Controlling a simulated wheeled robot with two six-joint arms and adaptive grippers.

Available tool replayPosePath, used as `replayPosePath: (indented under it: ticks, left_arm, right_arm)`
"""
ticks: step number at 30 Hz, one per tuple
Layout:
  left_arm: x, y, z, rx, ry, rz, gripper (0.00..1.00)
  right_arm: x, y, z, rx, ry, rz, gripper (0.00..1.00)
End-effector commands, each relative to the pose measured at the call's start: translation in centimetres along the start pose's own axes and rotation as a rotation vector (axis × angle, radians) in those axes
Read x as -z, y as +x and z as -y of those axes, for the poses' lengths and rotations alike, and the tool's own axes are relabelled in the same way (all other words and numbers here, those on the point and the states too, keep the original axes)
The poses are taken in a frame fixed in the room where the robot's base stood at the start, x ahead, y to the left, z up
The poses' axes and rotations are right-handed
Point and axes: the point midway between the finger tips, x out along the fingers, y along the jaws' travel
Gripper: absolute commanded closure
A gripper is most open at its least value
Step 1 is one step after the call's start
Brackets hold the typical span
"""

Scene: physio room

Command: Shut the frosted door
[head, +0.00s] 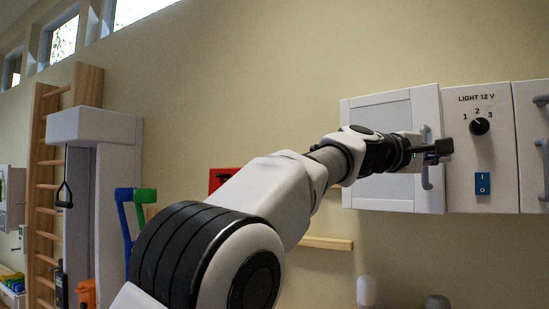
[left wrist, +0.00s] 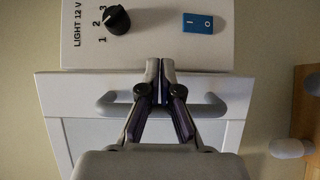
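The frosted door (head: 382,112) is a white-framed cabinet door with a pale grey panel. It also shows in the left wrist view (left wrist: 85,130). It stands slightly out at an angle from the switch panel beside it, its handle edge nearer to me. Its grey bow handle (head: 426,177) shows on both sides of my fingers in the left wrist view (left wrist: 207,106). My left gripper (head: 440,149) is at the handle edge of the door, its fingertips together (left wrist: 162,75) and empty. The fingers lie across the handle; whether they touch it or the door I cannot tell. My right gripper is out of view.
Right of the door is a white panel (head: 490,150) with a black knob (head: 479,126) and a blue switch (head: 482,184). Another cabinet door with handles (head: 535,130) follows. Wall bars (head: 45,180) and blue and green crutch-like handles (head: 126,196) stand left.

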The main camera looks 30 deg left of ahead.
Motion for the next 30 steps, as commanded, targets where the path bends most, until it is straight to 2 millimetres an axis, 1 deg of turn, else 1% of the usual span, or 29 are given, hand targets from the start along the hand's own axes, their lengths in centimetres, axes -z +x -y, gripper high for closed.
replayPosePath:
  ticks: [30]
  left_arm:
    - [0.32, -0.12, -0.06, -0.001, -0.002, -0.054, 1.00]
  right_arm:
    - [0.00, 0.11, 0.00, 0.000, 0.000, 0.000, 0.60]
